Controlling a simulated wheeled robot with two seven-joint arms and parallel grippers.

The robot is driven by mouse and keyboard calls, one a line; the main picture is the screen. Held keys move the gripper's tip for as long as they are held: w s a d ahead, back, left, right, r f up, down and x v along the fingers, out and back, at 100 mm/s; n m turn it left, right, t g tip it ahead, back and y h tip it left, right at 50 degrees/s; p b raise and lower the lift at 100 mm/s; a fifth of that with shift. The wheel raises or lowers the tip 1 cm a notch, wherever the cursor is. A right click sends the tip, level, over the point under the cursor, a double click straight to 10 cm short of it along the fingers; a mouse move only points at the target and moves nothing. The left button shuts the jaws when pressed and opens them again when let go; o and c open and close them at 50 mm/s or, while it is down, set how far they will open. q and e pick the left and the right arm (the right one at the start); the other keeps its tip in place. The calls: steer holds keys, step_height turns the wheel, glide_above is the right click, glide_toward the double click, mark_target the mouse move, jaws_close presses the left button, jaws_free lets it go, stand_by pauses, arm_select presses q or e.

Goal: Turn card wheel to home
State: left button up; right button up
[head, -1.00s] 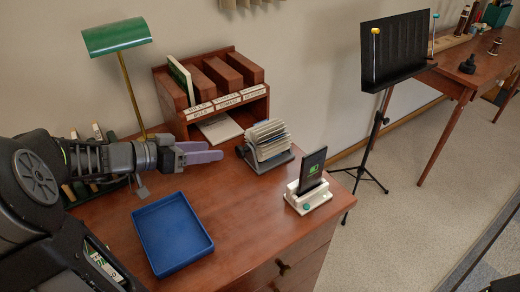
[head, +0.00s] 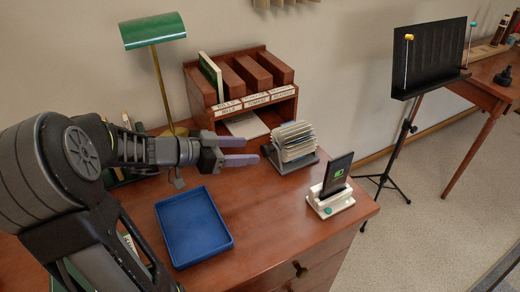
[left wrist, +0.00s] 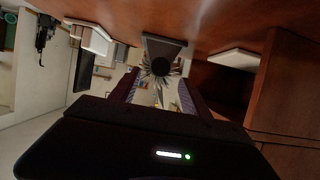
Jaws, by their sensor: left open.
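The card wheel (head: 295,143) is a rotary file with a fan of pale cards on a dark grey base, standing on the wooden desk. My left gripper (head: 250,150) is open and empty, just left of the card wheel, with its purple fingers pointing at the wheel's side. In the left wrist view, the card wheel (left wrist: 147,70) shows ahead between the two fingers, with a dark round knob (left wrist: 158,66) facing me. I see no finger touching it. Which card is uppermost is too small to tell. My right gripper is not in view.
A wooden organizer (head: 287,107) with labelled slots stands behind the wheel. A white dock with a dark device (head: 334,180) is to its right. A blue tray (head: 192,228) lies in front of the gripper. A green desk lamp (head: 153,30) stands behind my arm. A music stand (head: 425,60) is farther right.

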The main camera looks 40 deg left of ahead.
mark_target(263, 150)
arm_select(q)
steer(key=x, duration=0.5)
steer(key=shift+w+d+f, duration=0.15)
steer(key=shift+w, duration=0.05)
jaws_close()
stand_by(0.4)
